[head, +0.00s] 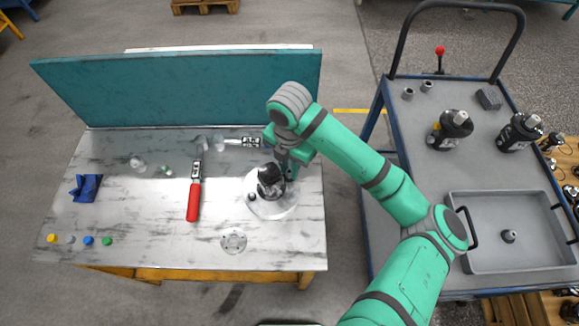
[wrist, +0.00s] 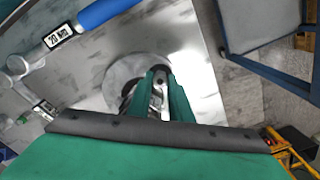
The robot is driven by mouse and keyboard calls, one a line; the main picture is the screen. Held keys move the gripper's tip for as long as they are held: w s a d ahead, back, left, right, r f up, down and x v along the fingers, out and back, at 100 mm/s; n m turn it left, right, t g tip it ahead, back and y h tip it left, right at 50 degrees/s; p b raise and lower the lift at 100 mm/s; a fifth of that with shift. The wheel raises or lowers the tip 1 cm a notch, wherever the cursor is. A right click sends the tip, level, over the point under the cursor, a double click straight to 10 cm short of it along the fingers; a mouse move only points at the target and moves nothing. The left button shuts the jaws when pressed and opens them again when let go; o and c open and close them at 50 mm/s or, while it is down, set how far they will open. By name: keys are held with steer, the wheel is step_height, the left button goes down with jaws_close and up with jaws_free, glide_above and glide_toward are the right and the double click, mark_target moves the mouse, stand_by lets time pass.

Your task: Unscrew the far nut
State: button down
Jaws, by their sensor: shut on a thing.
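The black hydraulic motor (head: 267,182) sits on a pale round plate (head: 262,208) at the right of the workbench in the head view. My gripper (head: 286,170) points down at the far right side of the motor. In the wrist view its green fingers (wrist: 159,90) are closed around a small grey piece at the motor, which fits the far nut. The fingers hide most of the nut, and I cannot tell how far it is threaded. The pale plate also shows in the wrist view (wrist: 118,78), with part of the dark motor beside the fingers.
A red-handled wrench (head: 194,200) and another wrench (head: 238,142) lie on the workbench (head: 130,225). A teal panel (head: 190,88) stands behind. At right, a cart carries two motors (head: 453,130) (head: 520,132) and a grey tray (head: 480,262) holding a small part (head: 508,236).

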steer(key=c, duration=1.9)
jaws_free()
steer(key=shift+o, duration=0.2)
steer(key=m, duration=1)
